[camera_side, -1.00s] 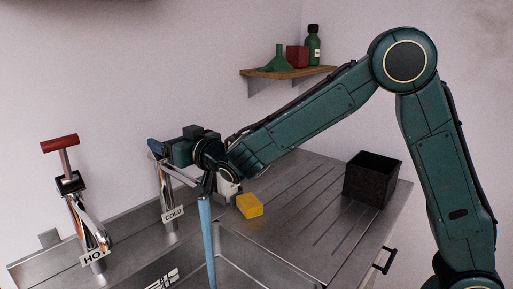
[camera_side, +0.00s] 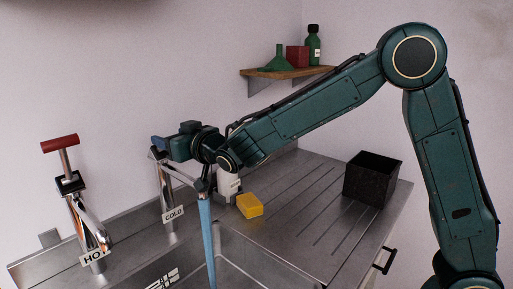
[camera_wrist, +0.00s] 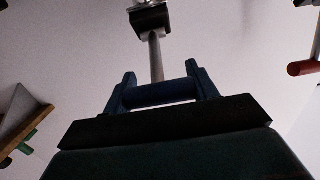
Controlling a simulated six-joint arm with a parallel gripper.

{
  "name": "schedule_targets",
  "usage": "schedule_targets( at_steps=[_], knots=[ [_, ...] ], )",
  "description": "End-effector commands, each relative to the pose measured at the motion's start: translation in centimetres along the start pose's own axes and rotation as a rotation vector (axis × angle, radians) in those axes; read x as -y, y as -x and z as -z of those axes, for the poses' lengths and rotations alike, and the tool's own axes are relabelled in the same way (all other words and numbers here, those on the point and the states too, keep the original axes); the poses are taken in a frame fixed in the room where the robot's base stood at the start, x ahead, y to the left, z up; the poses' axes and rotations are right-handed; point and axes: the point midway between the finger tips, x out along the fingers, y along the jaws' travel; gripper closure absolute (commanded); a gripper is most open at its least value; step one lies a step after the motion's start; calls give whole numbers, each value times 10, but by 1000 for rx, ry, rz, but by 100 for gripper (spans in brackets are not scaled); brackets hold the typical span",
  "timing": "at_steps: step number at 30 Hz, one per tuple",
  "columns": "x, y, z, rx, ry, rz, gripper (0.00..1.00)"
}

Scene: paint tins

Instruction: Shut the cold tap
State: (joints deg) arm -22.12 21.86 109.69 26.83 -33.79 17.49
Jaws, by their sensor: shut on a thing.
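The cold tap (camera_side: 167,185) stands at the back of the sink, marked by a COLD label (camera_side: 174,214). A blue stream (camera_side: 208,245) falls from its spout into the basin. My gripper (camera_side: 162,143) is at the top of this tap, at its lever. In the wrist view, the fingers of my gripper (camera_wrist: 163,92) are shut on the blue crossbar handle (camera_wrist: 160,94). A metal stem (camera_wrist: 156,58) runs from the bar to the dark tap head (camera_wrist: 151,18). In the side view my gripper hides most of the handle.
The hot tap (camera_side: 82,220) with a red handle (camera_side: 60,143) stands at left. A yellow sponge (camera_side: 249,206), a white bottle (camera_side: 228,184) and a black bin (camera_side: 373,179) are on the drainboard. A wooden shelf (camera_side: 288,73) hangs on the wall.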

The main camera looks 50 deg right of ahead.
Motion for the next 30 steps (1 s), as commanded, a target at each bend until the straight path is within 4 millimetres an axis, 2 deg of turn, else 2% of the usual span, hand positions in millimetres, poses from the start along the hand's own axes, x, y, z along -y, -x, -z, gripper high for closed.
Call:
schedule_targets(
  at_steps=[30],
  knots=[
    [-1,-27,25,482,0,-2,83]
  ],
)
